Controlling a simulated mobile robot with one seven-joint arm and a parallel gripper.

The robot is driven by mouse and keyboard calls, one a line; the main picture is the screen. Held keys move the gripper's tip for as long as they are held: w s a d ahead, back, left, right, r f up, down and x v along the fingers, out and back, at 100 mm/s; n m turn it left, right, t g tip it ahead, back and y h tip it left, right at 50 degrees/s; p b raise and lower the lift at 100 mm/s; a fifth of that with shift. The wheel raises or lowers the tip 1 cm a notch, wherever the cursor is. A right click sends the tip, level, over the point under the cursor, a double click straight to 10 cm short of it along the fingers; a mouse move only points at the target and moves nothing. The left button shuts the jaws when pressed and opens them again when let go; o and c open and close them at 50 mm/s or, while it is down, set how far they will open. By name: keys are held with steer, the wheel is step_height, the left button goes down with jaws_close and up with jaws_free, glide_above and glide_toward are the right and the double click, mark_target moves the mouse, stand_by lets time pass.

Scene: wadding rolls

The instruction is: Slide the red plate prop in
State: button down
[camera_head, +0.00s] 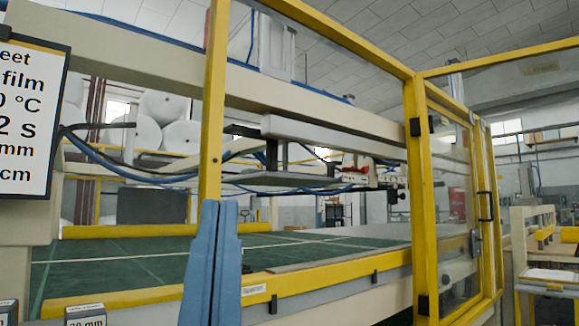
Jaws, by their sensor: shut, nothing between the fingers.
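My gripper (219,204) shows as two blue fingers rising from the bottom edge, left of centre. The fingers are shut against each other with nothing between them. They stand in front of the machine's yellow front rail and green bed. I cannot make out a red plate prop for certain. A small reddish part (387,163) shows far back under the machine's beam, too small to identify.
The green bed (120,262) lies behind a yellow front rail (330,276) with a small label (254,290). A yellow upright (212,110) stands just behind my gripper. A yellow-framed clear door (452,190) is at right. A printed sign (32,120) stands at left.

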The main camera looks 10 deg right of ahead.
step_height(320, 180, up, 36)
steer(key=p, duration=3.4)
steer(key=shift+r+p, duration=0.25)
steer(key=shift+p, duration=0.1)
